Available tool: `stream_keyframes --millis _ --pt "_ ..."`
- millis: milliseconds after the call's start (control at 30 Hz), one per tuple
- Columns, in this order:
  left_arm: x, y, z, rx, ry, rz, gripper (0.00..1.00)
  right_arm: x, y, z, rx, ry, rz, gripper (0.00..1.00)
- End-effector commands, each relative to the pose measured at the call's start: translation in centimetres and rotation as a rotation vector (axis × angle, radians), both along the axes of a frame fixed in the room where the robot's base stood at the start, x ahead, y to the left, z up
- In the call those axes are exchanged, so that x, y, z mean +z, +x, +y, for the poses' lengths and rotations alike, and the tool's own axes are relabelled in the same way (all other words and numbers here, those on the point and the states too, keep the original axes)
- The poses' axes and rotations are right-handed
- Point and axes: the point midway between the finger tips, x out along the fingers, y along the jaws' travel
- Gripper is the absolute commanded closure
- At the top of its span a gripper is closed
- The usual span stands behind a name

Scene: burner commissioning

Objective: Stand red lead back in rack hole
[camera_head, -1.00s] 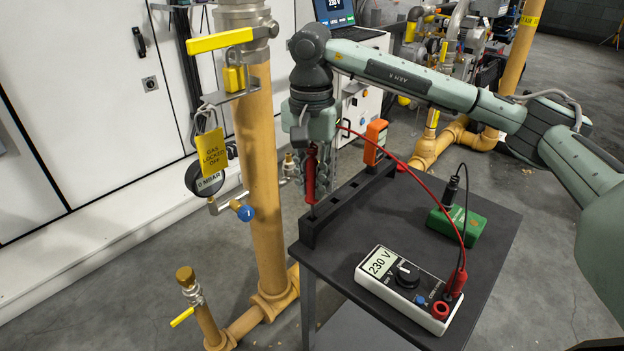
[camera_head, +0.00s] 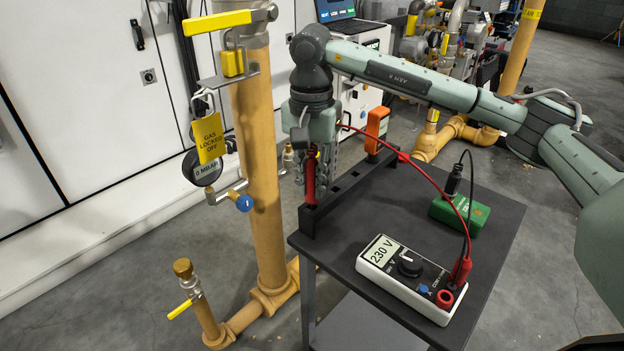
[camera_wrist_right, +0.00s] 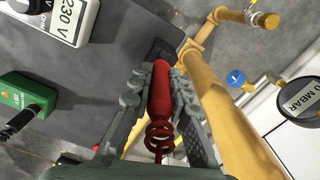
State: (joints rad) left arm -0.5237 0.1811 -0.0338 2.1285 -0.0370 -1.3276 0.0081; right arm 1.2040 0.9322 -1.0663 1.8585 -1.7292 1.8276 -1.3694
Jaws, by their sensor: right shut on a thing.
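My right gripper (camera_head: 317,188) is shut on the red lead's probe handle (camera_head: 310,178), which hangs upright at the near end of the black rack (camera_head: 345,188). In the right wrist view the red handle (camera_wrist_right: 160,92) lies between the two finger pads, its ringed end towards the camera. The lower tip is hidden, so I cannot tell whether it is in a hole. The red cable (camera_head: 425,172) arcs from the gripper to the multimeter (camera_head: 393,270), which reads 230 V. My left gripper is not in view.
An orange tester (camera_head: 376,130) stands at the rack's far end. A green box (camera_head: 462,212) with a black lead lies on the dark table (camera_head: 400,217). A yellow gas pipe (camera_head: 262,190) with a lockout tag (camera_head: 208,140) stands close left of the gripper.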

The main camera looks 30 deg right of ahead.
Motion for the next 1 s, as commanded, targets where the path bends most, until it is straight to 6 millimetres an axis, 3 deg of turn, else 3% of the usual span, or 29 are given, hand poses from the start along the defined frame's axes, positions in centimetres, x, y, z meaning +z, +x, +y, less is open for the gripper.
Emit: stream_keyframes --millis 533,567,733,1000 --pt "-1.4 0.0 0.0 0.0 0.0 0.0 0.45 -1.8 0.0 0.0 0.0 0.0 0.0 1.0" --pt "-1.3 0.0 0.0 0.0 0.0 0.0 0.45 -1.7 0.0 0.0 0.0 0.0 0.0 0.8" --pt "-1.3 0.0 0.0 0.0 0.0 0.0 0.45 -1.6 0.0 0.0 0.0 0.0 0.0 0.59" --pt "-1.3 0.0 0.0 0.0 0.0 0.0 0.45 -1.6 0.0 0.0 0.0 0.0 0.0 0.59"
